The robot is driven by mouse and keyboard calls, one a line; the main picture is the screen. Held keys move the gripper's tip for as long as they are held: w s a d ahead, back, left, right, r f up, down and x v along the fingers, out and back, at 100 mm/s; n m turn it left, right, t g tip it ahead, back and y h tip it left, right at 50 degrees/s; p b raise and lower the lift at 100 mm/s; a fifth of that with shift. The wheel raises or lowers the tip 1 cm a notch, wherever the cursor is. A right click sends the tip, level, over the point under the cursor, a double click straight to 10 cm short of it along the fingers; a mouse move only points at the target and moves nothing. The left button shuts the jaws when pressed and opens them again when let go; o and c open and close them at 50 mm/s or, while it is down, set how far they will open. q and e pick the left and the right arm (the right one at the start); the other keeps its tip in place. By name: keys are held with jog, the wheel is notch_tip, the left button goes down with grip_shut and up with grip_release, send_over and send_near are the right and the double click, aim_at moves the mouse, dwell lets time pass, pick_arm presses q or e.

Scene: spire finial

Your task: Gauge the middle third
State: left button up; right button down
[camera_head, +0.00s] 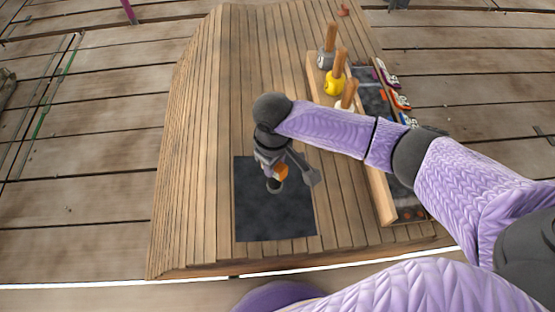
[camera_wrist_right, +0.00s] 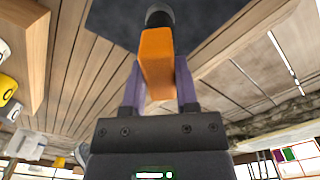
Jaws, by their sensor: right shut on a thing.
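My right gripper (camera_head: 277,172) is shut on the orange-brown handle (camera_head: 281,172) of a tool with a dark rounded head. It is over the dark square mat (camera_head: 252,215); I cannot tell whether the head (camera_head: 275,187) touches the mat. In the right wrist view the handle (camera_wrist_right: 157,62) lies between the two fingers, with the black head (camera_wrist_right: 158,17) pointing away over the mat. Three similar wooden-handled tools stand in a wooden rack: one grey (camera_head: 326,60), one yellow (camera_head: 335,85), one white (camera_head: 344,106), partly hidden by my arm. My left gripper is not in view.
The wooden rack (camera_head: 384,204) runs along the right side of the slatted table (camera_head: 197,150). Beyond it lie dark trays (camera_head: 371,98) and several small coloured items (camera_head: 400,99). A small reddish object (camera_head: 343,10) sits at the far edge. The table's left side is clear.

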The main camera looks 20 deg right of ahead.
aim_at(275, 183)
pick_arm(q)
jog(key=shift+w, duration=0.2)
pick_arm(e)
jog(key=shift+f+b, duration=1.05)
jog(key=shift+f, duration=1.3)
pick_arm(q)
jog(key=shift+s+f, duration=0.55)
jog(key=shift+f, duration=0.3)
pick_arm(e)
jog(key=shift+c, duration=1.9)
grip_release()
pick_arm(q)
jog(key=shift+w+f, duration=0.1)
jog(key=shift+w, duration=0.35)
pick_arm(e)
jog(key=shift+o, duration=0.5)
